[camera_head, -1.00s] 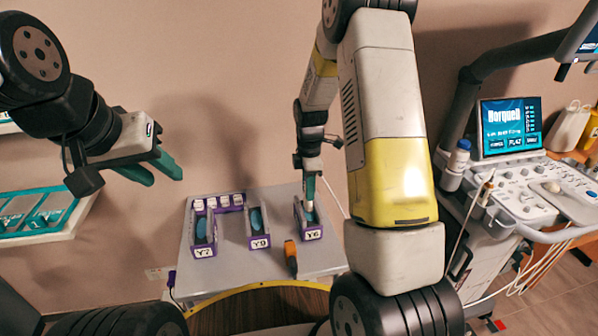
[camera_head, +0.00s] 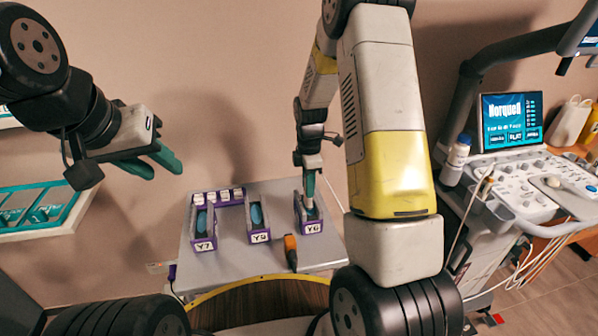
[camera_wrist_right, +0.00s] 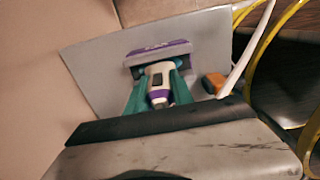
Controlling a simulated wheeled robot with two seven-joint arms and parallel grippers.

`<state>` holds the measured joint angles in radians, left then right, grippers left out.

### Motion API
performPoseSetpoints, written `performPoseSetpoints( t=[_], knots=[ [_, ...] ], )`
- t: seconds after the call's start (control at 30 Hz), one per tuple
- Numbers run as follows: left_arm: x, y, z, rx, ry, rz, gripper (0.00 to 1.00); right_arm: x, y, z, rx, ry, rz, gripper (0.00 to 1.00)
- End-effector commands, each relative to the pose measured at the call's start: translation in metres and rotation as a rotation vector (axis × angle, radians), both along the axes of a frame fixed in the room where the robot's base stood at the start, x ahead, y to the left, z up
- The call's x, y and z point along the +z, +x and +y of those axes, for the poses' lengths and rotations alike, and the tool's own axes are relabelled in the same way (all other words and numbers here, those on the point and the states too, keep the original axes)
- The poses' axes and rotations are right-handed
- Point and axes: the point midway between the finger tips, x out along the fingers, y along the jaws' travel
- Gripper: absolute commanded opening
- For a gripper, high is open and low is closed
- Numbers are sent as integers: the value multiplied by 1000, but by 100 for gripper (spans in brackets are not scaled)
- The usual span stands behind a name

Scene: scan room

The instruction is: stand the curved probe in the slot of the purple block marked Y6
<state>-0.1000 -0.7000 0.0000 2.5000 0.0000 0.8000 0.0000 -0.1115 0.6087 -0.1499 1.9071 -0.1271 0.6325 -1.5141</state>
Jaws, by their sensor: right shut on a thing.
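The purple block marked Y6 (camera_head: 313,228) stands at the right of the grey table, and its purple edge also shows in the right wrist view (camera_wrist_right: 158,52). My right gripper (camera_head: 309,194) is directly over this block, its teal fingers pointing down. In the right wrist view its fingers are shut on the curved probe (camera_wrist_right: 158,80), white with a purple band. The probe's lower end is at the block's slot; how deep it sits is hidden. My left gripper (camera_head: 154,162) is empty and open, high at the left, away from the table.
Purple blocks marked Y7 (camera_head: 204,246) and Y9 (camera_head: 260,238) stand to the left, each holding a blue-green piece. An orange-and-dark object (camera_head: 290,250) lies in front of Y6. A white cable runs beside my right gripper. An ultrasound console (camera_head: 520,180) stands at the right.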

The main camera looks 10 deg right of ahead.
Motion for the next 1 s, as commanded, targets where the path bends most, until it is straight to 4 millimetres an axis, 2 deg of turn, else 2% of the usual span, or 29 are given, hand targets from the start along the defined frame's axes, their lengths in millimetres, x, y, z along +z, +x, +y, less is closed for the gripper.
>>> performPoseSetpoints(
  t=[0.5, 0.53, 0.63, 1.0],
  knots=[
    [0, 0, 0, 0, 0, 0, 36, -5, 0, 0, 0, 0, 0, 0],
    [0, 0, 0, 0, 0, 0, 36, -5, 0, 0, 0, 0, 0, 32],
    [0, 0, 0, 0, 0, 0, 36, -5, 0, 0, 0, 0, 0, 52],
    [0, 0, 0, 0, 0, 0, 36, -2, 0, 0, 0, 0, -1, 53]
  ],
)
